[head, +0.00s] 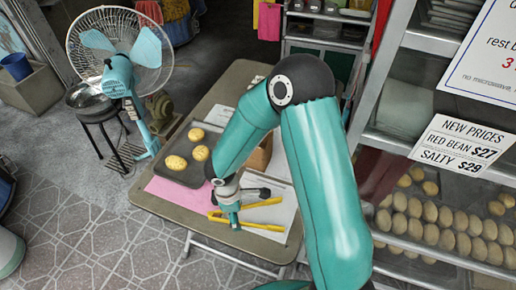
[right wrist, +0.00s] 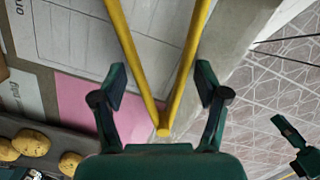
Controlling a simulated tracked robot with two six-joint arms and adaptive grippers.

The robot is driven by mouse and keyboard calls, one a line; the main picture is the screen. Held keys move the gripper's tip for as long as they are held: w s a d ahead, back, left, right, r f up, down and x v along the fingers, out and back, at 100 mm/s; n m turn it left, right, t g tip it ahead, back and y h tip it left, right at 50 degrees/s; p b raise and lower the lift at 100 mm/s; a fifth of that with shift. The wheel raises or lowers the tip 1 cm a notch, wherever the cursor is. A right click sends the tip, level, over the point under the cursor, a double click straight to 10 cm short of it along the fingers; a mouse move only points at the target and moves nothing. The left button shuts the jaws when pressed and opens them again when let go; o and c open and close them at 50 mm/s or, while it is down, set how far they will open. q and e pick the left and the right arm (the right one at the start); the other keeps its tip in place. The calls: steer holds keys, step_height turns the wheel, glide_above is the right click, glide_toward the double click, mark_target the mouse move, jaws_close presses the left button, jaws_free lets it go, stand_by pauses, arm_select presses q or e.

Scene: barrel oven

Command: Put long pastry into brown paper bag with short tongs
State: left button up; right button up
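A pair of yellow tongs (head: 262,204) lies on the table, its two legs spread in a V. In the right wrist view the tongs' joined end (right wrist: 163,130) is between my right gripper's fingers (right wrist: 163,88), with gaps on both sides. My right gripper (head: 228,210) is open over that end. Several golden pastries (head: 201,153) sit on a dark tray (head: 183,176); I cannot tell which is the long one. A brown object (head: 258,157), possibly the paper bag, is partly hidden behind my right arm. A dark green finger, apparently my left gripper (right wrist: 293,138), shows at the wrist view's lower right.
The table (head: 170,212) holds pink paper (head: 180,194) and a white printed sheet (head: 285,212). A glass-fronted rack of pastries (head: 440,215) stands close at the right. A teal fan (head: 122,75) and a black stool (head: 97,115) stand at the left.

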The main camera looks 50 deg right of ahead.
steer(key=c, duration=0.7)
steer(key=shift+o, duration=0.2)
step_height(320, 180, up, 12)
steer(key=p, duration=0.9)
steer(key=w+a+r+m, duration=0.2)
steer(key=w+m, duration=0.2)
steer(key=w, duration=0.2)
steer(key=w+a+r+m, duration=0.1)
steer(key=w+a+m, duration=0.2)
steer(key=w+m, duration=0.2)
steer(key=shift+w+a+r+y, duration=0.15)
steer(key=shift+w+r+y, duration=0.2)
steer(key=shift+y, duration=0.05)
